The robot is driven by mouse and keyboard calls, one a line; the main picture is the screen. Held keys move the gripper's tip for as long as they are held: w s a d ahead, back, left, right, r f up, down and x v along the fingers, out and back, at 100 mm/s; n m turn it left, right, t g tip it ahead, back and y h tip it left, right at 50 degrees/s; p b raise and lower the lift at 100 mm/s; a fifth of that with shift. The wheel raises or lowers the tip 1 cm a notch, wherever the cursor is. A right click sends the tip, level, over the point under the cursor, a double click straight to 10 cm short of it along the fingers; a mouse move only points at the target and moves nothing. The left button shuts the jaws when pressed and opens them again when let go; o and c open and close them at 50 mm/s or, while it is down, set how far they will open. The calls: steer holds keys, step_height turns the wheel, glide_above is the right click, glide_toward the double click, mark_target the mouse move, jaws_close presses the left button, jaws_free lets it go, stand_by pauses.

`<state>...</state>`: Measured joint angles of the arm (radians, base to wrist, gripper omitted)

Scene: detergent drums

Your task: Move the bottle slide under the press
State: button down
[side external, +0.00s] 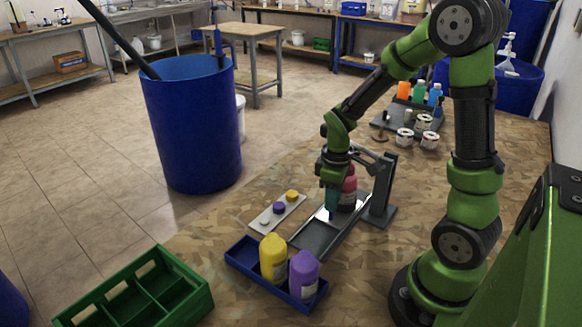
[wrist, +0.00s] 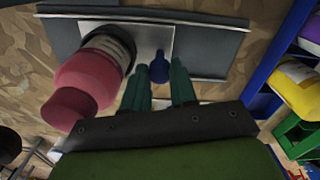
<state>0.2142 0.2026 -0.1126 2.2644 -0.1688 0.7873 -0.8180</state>
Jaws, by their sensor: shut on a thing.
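A red bottle (side external: 350,186) stands upright on the bottle slide, a light plate (wrist: 150,38) on a dark rail base (side external: 310,238). The press (side external: 382,190) is a dark frame at the rail's right end, with an arm reaching above the bottle's area. I cannot tell whether the bottle is centred under it. My gripper (side external: 331,202) points down beside the bottle. In the wrist view its green fingers (wrist: 157,88) are on both sides of a blue knob (wrist: 158,69) on the slide, shut on it. The bottle (wrist: 92,76) is left of the fingers there.
A blue tray (side external: 240,262) holds a yellow bottle (side external: 273,258) and a purple bottle (side external: 304,274) in front of the rail. A white strip (side external: 267,218) carries caps. A green crate (side external: 135,290) is front left. Labelled rolls (side external: 430,140) stand behind the press.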

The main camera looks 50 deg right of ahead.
steer(key=c, duration=1.2)
jaws_free()
step_height(320, 180, up, 17)
steer(key=shift+o, duration=0.5)
